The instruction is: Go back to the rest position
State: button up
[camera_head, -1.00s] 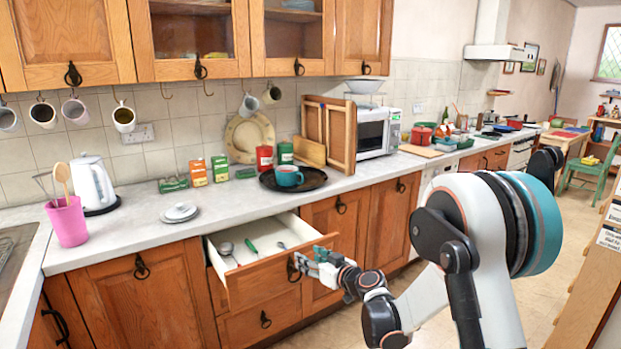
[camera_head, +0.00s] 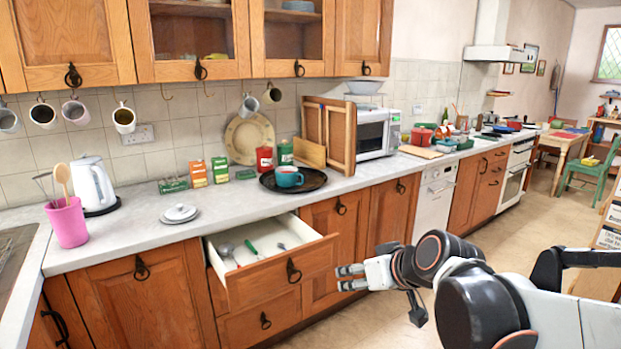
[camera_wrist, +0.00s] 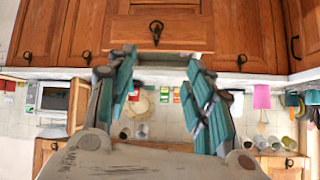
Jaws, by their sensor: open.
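My gripper (camera_head: 350,277) is open and empty in the head view, in front of the lower cabinets and to the right of the open drawer (camera_head: 268,279). The drawer stands pulled out below the worktop, with a ladle and a green-handled utensil (camera_head: 252,248) inside. Its black ring handle (camera_head: 293,271) is apart from my fingers. In the wrist view, which is upside down, my two teal-padded fingers (camera_wrist: 163,95) are spread wide with nothing between them. The wooden drawer front with a dark handle (camera_wrist: 156,32) shows beyond them.
The worktop (camera_head: 228,208) holds a kettle (camera_head: 92,186), a pink utensil pot (camera_head: 67,221), a black tray (camera_head: 309,183) with a teal pot, and a microwave (camera_head: 376,132). The floor (camera_head: 385,318) in front of the cabinets is clear. A green chair (camera_head: 592,172) stands far right.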

jog(key=s+d+f+m+g+h, duration=0.1)
jog(key=s+d+h, duration=0.1)
jog(key=s+d, duration=0.3)
jog(key=s+d+f+m+g+h, duration=0.1)
jog(key=s+d, duration=0.4)
jog(key=s, duration=0.9)
jog(key=shift+s+f+m+h, duration=0.2)
jog(key=shift+f+m+h, duration=0.5)
jog(key=shift+m+h, duration=0.1)
